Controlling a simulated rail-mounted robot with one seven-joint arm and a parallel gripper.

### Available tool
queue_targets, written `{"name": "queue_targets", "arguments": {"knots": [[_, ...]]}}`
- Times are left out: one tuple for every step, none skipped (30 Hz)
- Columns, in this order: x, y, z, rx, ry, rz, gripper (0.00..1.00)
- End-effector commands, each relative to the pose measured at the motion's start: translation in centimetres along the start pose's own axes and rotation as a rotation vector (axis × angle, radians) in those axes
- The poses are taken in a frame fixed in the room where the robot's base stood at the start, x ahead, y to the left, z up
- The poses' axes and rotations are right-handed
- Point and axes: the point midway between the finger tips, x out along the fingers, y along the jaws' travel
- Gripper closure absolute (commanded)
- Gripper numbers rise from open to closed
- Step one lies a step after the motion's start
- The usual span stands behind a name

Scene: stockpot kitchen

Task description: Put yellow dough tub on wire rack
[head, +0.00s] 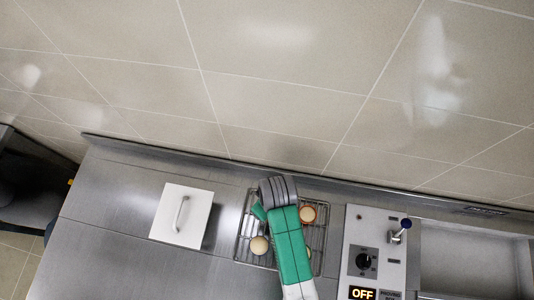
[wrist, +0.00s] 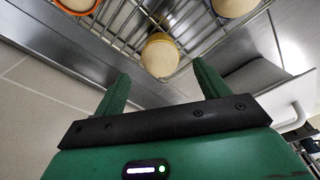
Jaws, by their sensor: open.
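The wire rack (head: 240,250) lies on the steel counter and also spans the top of the wrist view (wrist: 120,22). Several round tubs of pale dough stand on it. One with a yellowish rim (wrist: 160,56) is in the middle of the wrist view, ahead of and between my fingers, not touching them. A pale tub (head: 259,245) shows at the rack's left in the head view. An orange-rimmed tub (head: 307,214) stands at the rack's back right. My gripper (wrist: 161,74) is open and empty; in the head view my arm covers the rack's middle and hides its fingertips.
A white square lid or box with a handle (head: 167,222) lies left of the rack. A control panel (head: 362,235) with a knob, lever and "OFF" display stands right of it. A tiled wall (head: 270,110) runs behind. The counter's left part is clear.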

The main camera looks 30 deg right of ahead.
Motion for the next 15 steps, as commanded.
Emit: {"name": "queue_targets", "arguments": {"knots": [[-1.3, 0.0, -0.1, -0.001, 0.003, 0.002, 0.26], [-2.0, 0.0, -0.1, -0.001, 0.003, 0.002, 0.26], [-2.8, 0.0, -0.1, -0.001, 0.003, 0.002, 0.26], [-3.3, 0.0, -0.1, -0.001, 0.002, 0.001, 0.26], [-3.8, 0.0, -0.1, -0.001, 0.003, 0.001, 0.26], [-4.4, 0.0, -0.1, -0.001, 0.001, 0.000, 0.26], [-4.7, 0.0, -0.1, 0.000, 0.002, 0.001, 0.26], [-5.0, 0.0, -0.1, 0.000, 0.001, 0.001, 0.26], [-5.3, 0.0, 0.0, 0.000, 0.000, 0.000, 0.26], [-5.4, 0.0, 0.0, 0.000, 0.000, 0.000, 0.26], [-5.5, 0.0, 0.0, 0.000, 0.000, 0.000, 0.26], [-5.6, 0.0, 0.0, 0.000, 0.000, 0.000, 0.26], [-5.6, 0.0, 0.0, 0.000, 0.000, 0.000, 0.26], [-5.6, 0.0, 0.0, 0.000, 0.000, -0.001, 0.26], [-5.6, 0.0, 0.0, 0.000, 0.000, -0.001, 0.26]]}}
